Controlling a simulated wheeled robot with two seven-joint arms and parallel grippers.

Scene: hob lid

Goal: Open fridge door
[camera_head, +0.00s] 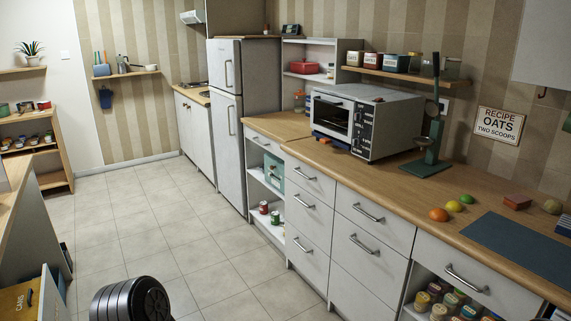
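The white fridge (226,150) stands at the back, left of the counter, some distance away. It has a small upper door (220,70) and a tall lower door (222,160), and both look shut. The upper door carries a vertical handle (227,73), and the lower door has a longer vertical handle (230,120). Both handles are on the right part of the doors. Neither of my grippers shows in the head view, so nothing is seen touching the fridge.
A wood-topped counter with white drawers (310,217) runs along the right, bearing a toaster oven (365,118), fruit (438,214) and a dark mat (515,247). A low cabinet (30,270) stands at the left. The tiled floor (155,225) between is largely clear toward the fridge.

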